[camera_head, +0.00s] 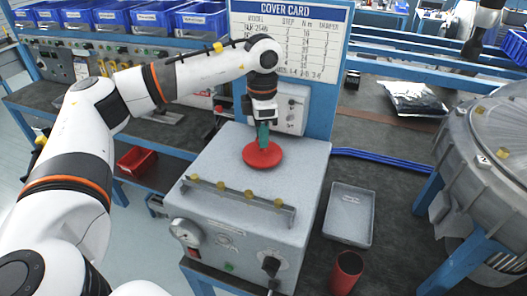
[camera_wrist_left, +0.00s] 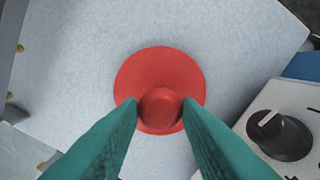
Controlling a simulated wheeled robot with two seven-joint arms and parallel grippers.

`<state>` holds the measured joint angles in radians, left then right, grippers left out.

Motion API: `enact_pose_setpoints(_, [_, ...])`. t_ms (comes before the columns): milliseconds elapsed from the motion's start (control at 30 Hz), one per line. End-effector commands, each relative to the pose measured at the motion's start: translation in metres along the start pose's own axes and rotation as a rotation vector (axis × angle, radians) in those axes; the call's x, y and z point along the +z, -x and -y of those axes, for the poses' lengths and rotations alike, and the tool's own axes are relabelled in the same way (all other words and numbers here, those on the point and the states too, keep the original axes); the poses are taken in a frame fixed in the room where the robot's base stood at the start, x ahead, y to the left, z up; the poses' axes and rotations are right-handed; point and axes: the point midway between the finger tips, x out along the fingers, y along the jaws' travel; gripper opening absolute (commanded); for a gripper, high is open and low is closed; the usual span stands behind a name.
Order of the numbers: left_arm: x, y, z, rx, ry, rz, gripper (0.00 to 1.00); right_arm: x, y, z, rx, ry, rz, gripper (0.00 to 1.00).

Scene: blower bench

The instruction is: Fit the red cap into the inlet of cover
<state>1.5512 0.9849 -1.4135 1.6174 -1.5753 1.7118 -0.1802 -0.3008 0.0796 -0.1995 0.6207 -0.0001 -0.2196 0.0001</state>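The red cap (camera_head: 264,157) is a round disc with a raised knob, lying flat on top of the grey box (camera_head: 220,160) in the head view. In the left wrist view the cap (camera_wrist_left: 150,72) shows from above. My left gripper (camera_head: 263,143) points down over the cap. A large round grey metal housing (camera_head: 497,125), perhaps the cover, stands at the right edge on blue legs. I cannot make out its inlet.
The grey box carries a rail with yellow studs (camera_head: 250,195) and a gauge (camera_head: 183,231). A grey tray (camera_head: 368,215) and a red cup (camera_head: 346,271) stand right of it. A card board (camera_head: 290,45) rises behind. Dark bench is free between tray and housing.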

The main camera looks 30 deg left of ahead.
Motion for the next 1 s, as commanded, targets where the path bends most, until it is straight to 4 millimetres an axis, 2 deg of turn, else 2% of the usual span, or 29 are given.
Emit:
enact_pose_setpoints(267, [0.000,0.006,0.000,0.000,0.000,-0.001,0.07,0.000,0.004,0.001,-0.001,0.000,-0.001,0.36])
enact_pose_setpoints(800, [0.000,0.037,0.000,0.000,0.000,0.000,0.07,0.001,0.025,0.001,-0.001,0.001,-0.002,0.36])
enact_pose_setpoints(1000, [0.000,0.038,0.000,0.000,0.000,0.000,0.07,0.002,0.025,0.001,-0.001,0.001,-0.002,0.36])
